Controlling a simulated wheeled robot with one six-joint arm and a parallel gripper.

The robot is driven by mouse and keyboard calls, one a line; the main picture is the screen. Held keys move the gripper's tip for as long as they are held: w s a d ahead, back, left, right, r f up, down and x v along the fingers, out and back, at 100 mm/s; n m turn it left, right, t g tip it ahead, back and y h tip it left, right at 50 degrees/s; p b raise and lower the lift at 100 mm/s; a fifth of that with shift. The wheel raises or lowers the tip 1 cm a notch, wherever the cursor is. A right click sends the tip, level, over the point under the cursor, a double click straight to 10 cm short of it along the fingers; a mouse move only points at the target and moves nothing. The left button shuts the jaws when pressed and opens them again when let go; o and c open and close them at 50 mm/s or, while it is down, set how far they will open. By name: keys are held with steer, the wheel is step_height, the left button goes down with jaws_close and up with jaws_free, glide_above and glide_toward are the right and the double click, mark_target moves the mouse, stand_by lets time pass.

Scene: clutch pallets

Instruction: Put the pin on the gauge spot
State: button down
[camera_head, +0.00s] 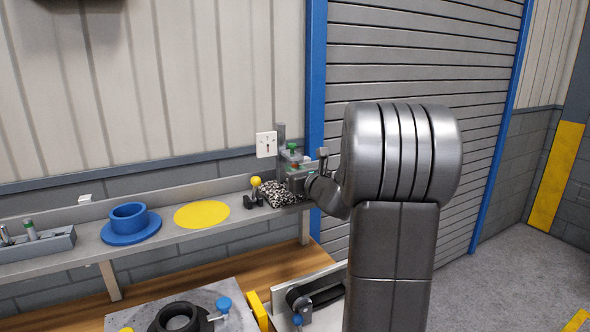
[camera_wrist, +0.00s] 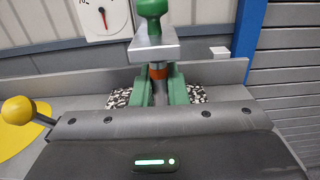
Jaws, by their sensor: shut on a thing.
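My gripper (camera_wrist: 157,88) has its green fingers shut on a pin (camera_wrist: 159,74), whose orange-red band and grey shaft show between them. In the head view my gripper (camera_head: 296,172) is small and partly hidden by my arm, above the right end of the shelf. A grey block with a green knob (camera_wrist: 152,28) stands just beyond or above the pin in the wrist view; I cannot tell whether they touch. I cannot tell which place is the gauge spot. A flat yellow disc (camera_head: 202,214) lies bare on the shelf, left of my gripper.
A black-and-white speckled bag (camera_head: 278,196) lies under my gripper. A yellow-knobbed device (camera_head: 256,183) stands beside it. A blue flanged ring (camera_head: 129,222) and a grey rack (camera_head: 38,246) with pins are farther left. A dial plate (camera_head: 266,144) hangs on the wall.

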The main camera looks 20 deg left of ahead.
steer(key=shift+f, duration=0.2)
steer(key=c, duration=1.4)
jaws_free()
steer(key=shift+c, duration=0.2)
steer(key=shift+r, duration=0.1)
steer(key=shift+r, duration=0.1)
steer(key=b+v, duration=0.2)
steer(key=v, duration=1)
